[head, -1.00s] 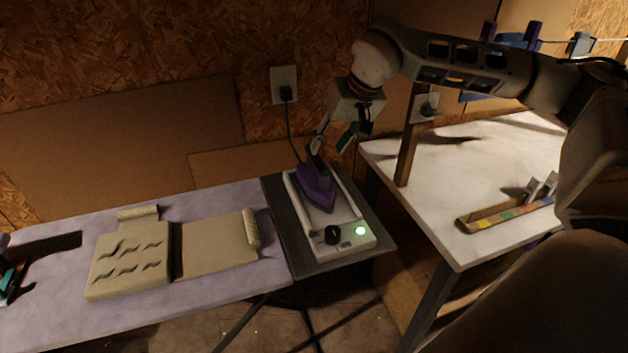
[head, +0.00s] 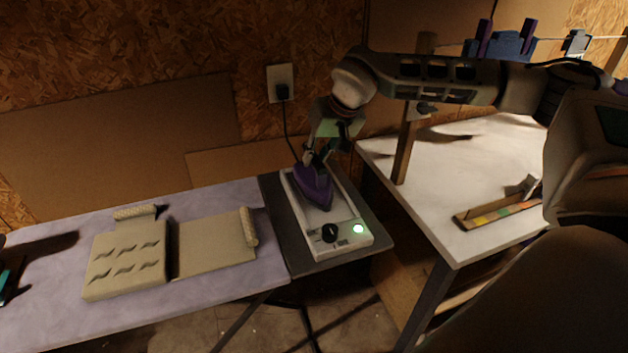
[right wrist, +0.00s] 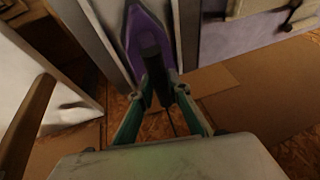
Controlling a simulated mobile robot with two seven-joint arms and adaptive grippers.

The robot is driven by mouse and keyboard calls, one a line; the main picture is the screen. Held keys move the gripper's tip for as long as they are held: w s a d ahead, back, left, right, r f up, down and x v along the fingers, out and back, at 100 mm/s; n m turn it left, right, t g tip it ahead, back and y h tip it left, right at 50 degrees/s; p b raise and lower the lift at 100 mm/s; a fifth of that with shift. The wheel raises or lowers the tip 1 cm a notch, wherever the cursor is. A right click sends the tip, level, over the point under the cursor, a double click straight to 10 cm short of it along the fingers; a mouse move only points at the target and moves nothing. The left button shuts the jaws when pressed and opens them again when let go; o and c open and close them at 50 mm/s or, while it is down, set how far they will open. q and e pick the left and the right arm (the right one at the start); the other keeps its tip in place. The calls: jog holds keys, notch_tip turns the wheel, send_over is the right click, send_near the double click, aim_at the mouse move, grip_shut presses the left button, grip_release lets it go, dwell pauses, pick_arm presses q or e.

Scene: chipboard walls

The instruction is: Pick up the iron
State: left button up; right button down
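The purple iron (head: 314,188) rests on the white iron station (head: 349,227), with its tip toward the front. It also shows in the right wrist view (right wrist: 133,36) with its dark handle (right wrist: 152,68) between my fingers. My right gripper (head: 318,158) is down at the iron's handle, with one green finger on each side. The right wrist view shows the fingertips (right wrist: 164,86) close around the handle; whether both press on it I cannot tell. Of my left gripper, only a teal part (head: 10,280) shows at the left edge of the head view.
A folded beige garment (head: 212,246) lies on the lilac board (head: 60,317) to the left. A wooden post (head: 403,155) and a white table (head: 480,165) stand to the right.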

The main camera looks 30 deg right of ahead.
jog(key=shift+w+r, duration=0.15)
jog(key=shift+r, duration=0.45)
notch_tip(320, 180, up, 19)
jog(key=p, duration=0.1)
jog(key=shift+p, duration=0.3)
